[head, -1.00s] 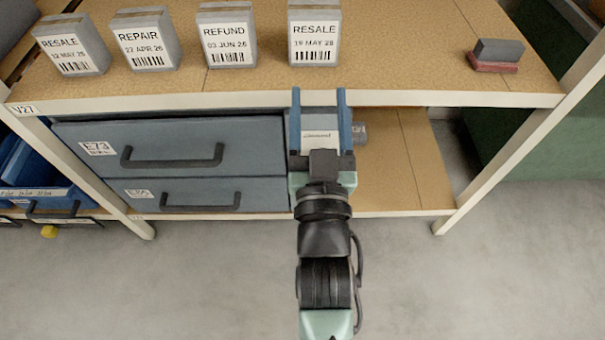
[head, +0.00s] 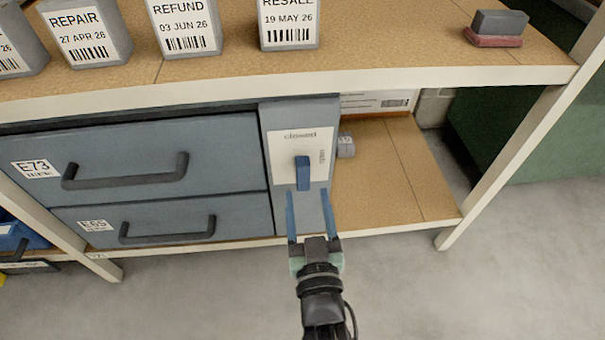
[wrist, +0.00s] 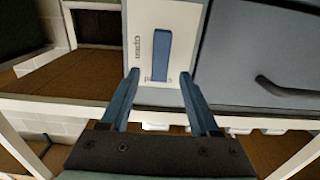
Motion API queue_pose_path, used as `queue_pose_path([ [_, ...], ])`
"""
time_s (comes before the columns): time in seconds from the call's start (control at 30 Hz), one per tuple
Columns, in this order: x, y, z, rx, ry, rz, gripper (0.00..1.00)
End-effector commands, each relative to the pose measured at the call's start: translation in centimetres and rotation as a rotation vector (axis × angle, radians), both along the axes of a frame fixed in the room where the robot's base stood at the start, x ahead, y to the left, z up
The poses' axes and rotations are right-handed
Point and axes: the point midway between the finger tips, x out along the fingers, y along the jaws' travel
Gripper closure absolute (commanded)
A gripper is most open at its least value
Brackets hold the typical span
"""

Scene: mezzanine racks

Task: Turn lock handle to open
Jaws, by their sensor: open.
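The blue lock handle (head: 303,173) stands upright on a white plate (head: 283,152) on the grey panel right of the drawers. The plate reads "closed" above the handle, and small sideways print is at its right. My gripper (head: 308,196) is open and empty, its two blue fingers just below the handle's lower end in the head view. In the wrist view the handle (wrist: 161,52) lies between and beyond the fingertips (wrist: 158,76), with sideways print reading "open" on the plate beside it. I cannot tell the exact gap between fingertips and plate.
Two blue-grey drawers (head: 150,165) with dark pull handles lie left of the lock. Labelled blocks (head: 183,25) and a grey-and-red block (head: 497,28) stand on the shelf above. A small grey knob (head: 345,146) shows right of the panel. The floor is clear.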

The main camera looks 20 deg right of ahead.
Motion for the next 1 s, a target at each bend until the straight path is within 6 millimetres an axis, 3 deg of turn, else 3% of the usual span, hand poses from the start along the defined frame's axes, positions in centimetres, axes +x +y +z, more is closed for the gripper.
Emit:
queue_pose_path([
  [0.2, 3.9, -1.0, -0.2, 0.001, -0.004, 0.002, 0.38],
  [0.4, 6.1, -1.7, -0.2, 0.001, -0.001, 0.0, 0.38],
  [0.87, 7.1, -2.0, 0.0, 0.0, 0.001, 0.0, 0.38],
  [1.0, 7.1, -2.0, 0.0, 0.0, 0.001, 0.0, 0.59],
])
